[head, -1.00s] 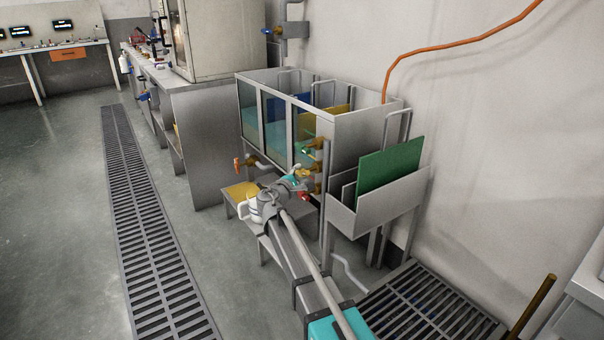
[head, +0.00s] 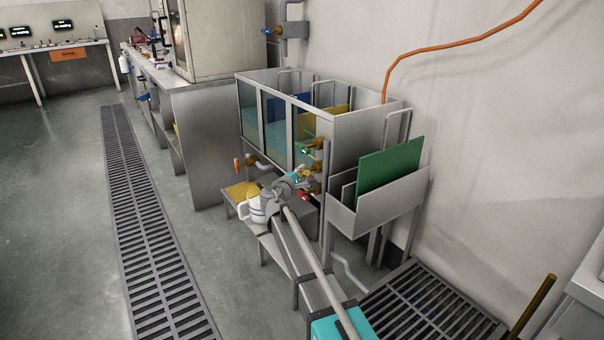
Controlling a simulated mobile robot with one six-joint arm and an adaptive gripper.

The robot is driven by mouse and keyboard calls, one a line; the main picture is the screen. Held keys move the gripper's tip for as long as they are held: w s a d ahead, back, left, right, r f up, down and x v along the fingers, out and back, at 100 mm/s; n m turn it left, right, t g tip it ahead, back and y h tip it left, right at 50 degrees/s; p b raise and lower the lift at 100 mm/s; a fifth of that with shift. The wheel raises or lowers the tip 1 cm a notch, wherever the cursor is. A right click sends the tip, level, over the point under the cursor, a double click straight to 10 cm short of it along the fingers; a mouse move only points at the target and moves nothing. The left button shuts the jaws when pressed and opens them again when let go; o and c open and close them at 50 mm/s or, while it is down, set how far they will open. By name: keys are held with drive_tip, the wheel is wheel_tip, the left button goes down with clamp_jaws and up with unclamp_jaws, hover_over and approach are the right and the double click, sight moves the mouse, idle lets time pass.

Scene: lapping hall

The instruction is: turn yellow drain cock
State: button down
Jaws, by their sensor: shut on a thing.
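A row of valves with coloured handles sits on the near end of the steel tank (head: 362,128). My gripper (head: 306,172) is at these valves, shut on a small handle between the green-handled cock (head: 306,150) and the red-handled cock (head: 304,196). I take that handle for the yellow drain cock; my fingers and wrist cover nearly all of it, so its angle cannot be told. An orange-handled cock (head: 238,165) stands apart to the left on its own pipe.
A low steel stand with a yellow top (head: 241,190) and a white jug-like vessel (head: 257,213) lie close left of my arm. A steel rack (head: 372,208) holding a green board (head: 392,166) stands right. Open floor lies left, along a drain grate (head: 146,225).

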drive_tip(key=shift+a+f+b, duration=0.1)
drive_tip(key=shift+f+b, duration=0.05)
drive_tip(key=shift+b, duration=0.2)
drive_tip(key=shift+m+t+h+b, duration=0.4)
drive_tip(key=shift+m+b, duration=0.25)
drive_tip(key=shift+m, duration=0.35)
drive_tip(key=shift+m+t+h+b, duration=0.4)
drive_tip(key=shift+m+b, duration=0.3)
drive_tip(key=shift+m, duration=0.5)
drive_tip(key=c, duration=0.5)
unclamp_jaws()
drive_tip(key=shift+c, duration=0.2)
drive_tip(key=shift+r+n+p, duration=0.25)
drive_tip(key=shift+n+p, duration=0.25)
